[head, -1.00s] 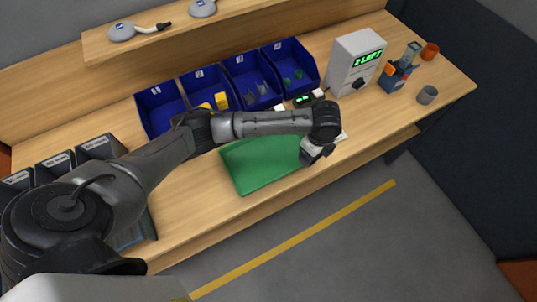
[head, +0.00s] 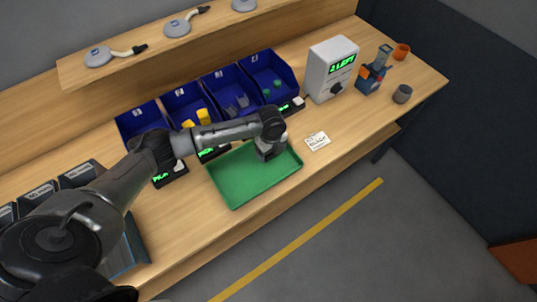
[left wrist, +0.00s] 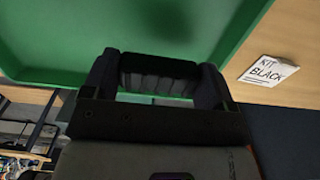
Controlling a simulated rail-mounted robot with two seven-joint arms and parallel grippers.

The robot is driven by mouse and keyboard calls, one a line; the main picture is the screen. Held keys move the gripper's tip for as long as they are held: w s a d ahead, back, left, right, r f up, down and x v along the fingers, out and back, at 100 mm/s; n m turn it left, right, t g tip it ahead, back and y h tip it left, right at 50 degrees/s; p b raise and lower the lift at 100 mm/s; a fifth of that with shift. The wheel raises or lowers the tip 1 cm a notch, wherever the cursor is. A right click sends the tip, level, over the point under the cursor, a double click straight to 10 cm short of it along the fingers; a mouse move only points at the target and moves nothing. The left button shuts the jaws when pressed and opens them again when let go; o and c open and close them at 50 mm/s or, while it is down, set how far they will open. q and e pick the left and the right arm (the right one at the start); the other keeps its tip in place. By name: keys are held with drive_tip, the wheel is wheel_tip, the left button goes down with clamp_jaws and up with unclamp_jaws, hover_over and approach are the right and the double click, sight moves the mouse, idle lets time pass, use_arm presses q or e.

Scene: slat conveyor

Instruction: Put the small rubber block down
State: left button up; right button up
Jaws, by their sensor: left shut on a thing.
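My left gripper (head: 268,157) is over the right part of the green tray (head: 238,188), pointing down. In the left wrist view, the gripper (left wrist: 158,78) is shut on a dark, ribbed block (left wrist: 158,68), which spans the gap between its two fingers. In the head view the block is hidden by the gripper and arm. The tray fills the upper part of the left wrist view (left wrist: 50,35), with a dark shadow on its floor. I cannot tell whether the block touches the tray floor. My right gripper is not in view.
A white card reading "KIT BLACK" (head: 317,141) lies right of the tray. Several blue bins (head: 268,72) with small displays stand behind it. A grey box reading "2 LEFT" (head: 332,72), a blue device (head: 371,80) and a grey cup (head: 402,94) stand further right.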

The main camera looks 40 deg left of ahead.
sight(269, 156)
use_arm(q)
drive_tip(key=shift+a+f, duration=0.25)
drive_tip(key=shift+a, duration=0.2)
drive_tip(key=shift+f, duration=2)
drive_tip(key=shift+f, duration=0.2)
drive_tip(key=o, duration=0.8)
drive_tip(key=shift+o, duration=0.2)
drive_tip(key=shift+r, duration=6.2)
drive_tip(key=shift+c, duration=0.2)
clamp_jaws()
